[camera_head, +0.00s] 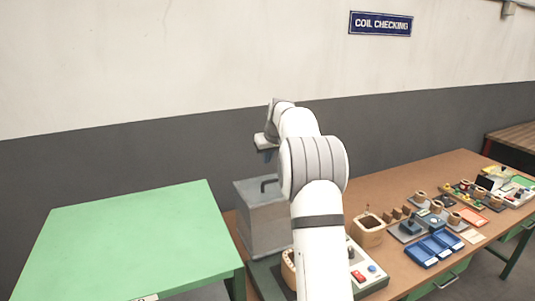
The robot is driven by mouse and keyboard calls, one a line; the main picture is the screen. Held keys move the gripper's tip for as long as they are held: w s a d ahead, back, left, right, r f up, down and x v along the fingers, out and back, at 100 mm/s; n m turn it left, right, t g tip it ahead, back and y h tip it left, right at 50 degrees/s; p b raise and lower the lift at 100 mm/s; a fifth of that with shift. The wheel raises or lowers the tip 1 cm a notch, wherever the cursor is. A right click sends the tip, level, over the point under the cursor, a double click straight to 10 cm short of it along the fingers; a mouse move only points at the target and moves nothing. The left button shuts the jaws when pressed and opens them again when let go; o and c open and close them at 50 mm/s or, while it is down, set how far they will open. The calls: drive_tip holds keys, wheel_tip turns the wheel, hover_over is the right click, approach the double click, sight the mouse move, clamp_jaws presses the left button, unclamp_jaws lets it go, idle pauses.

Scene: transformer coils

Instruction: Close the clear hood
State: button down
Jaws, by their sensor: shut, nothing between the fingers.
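The hood (258,222) is a grey, see-through-looking box at the left end of the brown bench. A dark handle (268,180) shows at its upper edge. It stands at the back of a dark green base (262,277), raised off the base's front part, where a wooden coil part (288,268) shows uncovered. My gripper (267,154) is above the hood's handle, apart from it, small and partly hidden behind my arm. It is shut and empty. My arm hides the hood's right side and part of the base.
A control panel with a red switch and blue knob (372,267) is right of my arm. A wooden block (368,230), blue trays (434,247) and several small coil parts fill the bench further right. A bare green table (135,245) stands left.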

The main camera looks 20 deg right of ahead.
sight(269, 189)
drive_tip(key=p+x, duration=0.1)
drive_tip(key=x, duration=0.5)
drive_tip(key=shift+a+p, duration=0.1)
drive_tip(key=shift+p, duration=0.2)
drive_tip(key=s, duration=0.3)
drive_tip(key=shift+s+f+p, duration=0.15)
drive_tip(key=shift+s+p, duration=0.05)
drive_tip(key=shift+p, duration=0.1)
drive_tip(key=shift+s+f, duration=0.2)
drive_tip(key=shift+s, duration=0.1)
